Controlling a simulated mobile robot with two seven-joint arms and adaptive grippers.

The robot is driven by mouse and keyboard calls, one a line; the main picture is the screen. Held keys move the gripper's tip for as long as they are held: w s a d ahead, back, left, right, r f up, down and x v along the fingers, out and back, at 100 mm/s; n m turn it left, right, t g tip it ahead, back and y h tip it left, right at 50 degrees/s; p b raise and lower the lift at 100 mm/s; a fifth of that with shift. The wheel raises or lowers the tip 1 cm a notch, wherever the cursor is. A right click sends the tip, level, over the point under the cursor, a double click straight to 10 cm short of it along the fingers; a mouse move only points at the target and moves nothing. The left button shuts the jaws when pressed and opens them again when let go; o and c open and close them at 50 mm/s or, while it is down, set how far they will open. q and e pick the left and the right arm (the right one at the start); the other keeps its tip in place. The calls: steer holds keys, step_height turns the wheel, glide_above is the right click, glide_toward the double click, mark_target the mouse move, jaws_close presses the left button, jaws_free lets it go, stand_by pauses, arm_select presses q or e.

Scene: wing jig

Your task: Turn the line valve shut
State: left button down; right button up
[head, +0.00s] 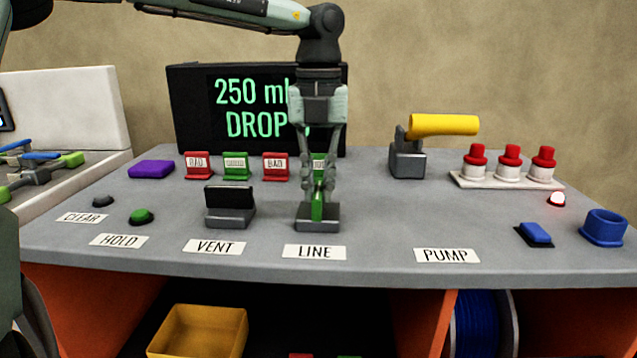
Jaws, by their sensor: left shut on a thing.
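The line valve (318,224) stands on the bench just behind the label LINE (314,252). It has a grey base and a green upright handle. My left gripper (318,193) reaches down from above and is shut on that green handle, covering its upper part. The handle's exact angle is hard to tell behind the fingers. To its left the vent valve (230,207), with a dark handle on a grey base, stands behind the label VENT (215,247). My right gripper is not in view.
A dark screen (190,110) reading 250 ml and DROP stands behind my left gripper. Red and green tags (236,167) stand near it. A yellow-handled pump (407,160) and red-capped white parts (509,167) are to the right.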

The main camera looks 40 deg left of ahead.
arm_select(q)
steer(key=shift+m, duration=1.3)
steer(key=m, duration=0.2)
steer(key=shift+m+b, duration=0.3)
steer(key=shift+m, duration=0.1)
steer(key=m, duration=0.4)
steer(key=shift+r+m, duration=0.1)
steer(key=shift+m, duration=0.2)
steer(key=m, duration=0.2)
steer(key=shift+m, duration=0.3)
steer(key=m, duration=0.3)
steer(key=shift+p, duration=0.4)
steer(key=shift+m, duration=1.2)
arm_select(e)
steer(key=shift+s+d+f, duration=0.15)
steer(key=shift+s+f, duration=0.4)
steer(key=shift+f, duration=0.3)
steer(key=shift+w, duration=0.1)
